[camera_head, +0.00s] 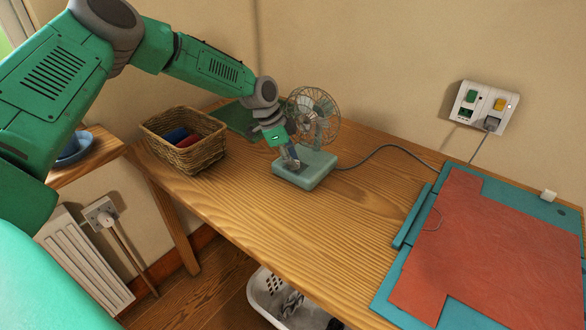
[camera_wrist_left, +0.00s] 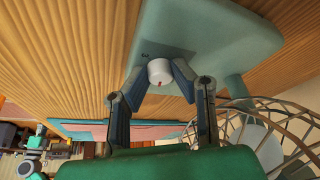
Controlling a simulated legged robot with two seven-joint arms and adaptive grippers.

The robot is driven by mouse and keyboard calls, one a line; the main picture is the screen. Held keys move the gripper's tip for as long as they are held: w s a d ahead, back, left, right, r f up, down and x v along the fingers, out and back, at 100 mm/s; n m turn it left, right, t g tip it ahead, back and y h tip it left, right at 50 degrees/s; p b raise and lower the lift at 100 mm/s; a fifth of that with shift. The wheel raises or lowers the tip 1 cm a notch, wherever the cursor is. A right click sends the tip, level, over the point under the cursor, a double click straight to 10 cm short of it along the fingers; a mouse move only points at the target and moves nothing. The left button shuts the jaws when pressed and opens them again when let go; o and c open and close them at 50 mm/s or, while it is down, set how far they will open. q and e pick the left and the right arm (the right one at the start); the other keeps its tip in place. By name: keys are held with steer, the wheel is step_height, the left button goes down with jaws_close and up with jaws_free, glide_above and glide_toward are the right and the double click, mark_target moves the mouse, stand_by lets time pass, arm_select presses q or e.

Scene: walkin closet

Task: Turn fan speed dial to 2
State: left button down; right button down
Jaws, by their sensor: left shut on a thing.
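The small desk fan (camera_head: 318,172) stands on the wooden table, with a teal base and a round wire cage. Its white speed dial (camera_wrist_left: 160,70) shows in the left wrist view on the teal base (camera_wrist_left: 200,30). The dial has a red mark on the side towards the wrist camera. My left gripper (camera_head: 290,160) reaches down at the fan base. Its two fingertips (camera_wrist_left: 160,76) are shut on the dial from both sides. In the head view the dial is hidden by the gripper. My right gripper is not in view.
A wicker basket (camera_head: 208,155) with red and blue items stands left of the fan. The fan's grey cable (camera_head: 385,148) runs to a wall socket (camera_head: 483,108). A teal and red board (camera_head: 480,240) lies at the right.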

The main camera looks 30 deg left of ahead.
arm_select(q)
steer(key=shift+s+a+f+m+g+b, duration=0.1)
steer(key=shift+f+m+g+b, duration=0.1)
steer(key=shift+m+g+b, duration=0.5)
steer(key=shift+s+a+f+m+g+b, duration=0.15)
steer(key=shift+m+b, duration=0.25)
steer(key=shift+m, duration=0.6)
steer(key=shift+d, duration=0.15)
steer(key=c, duration=1.3)
jaws_free()
steer(key=shift+c, duration=0.2)
steer(key=shift+w, duration=0.1)
steer(key=shift+w+r, duration=0.15)
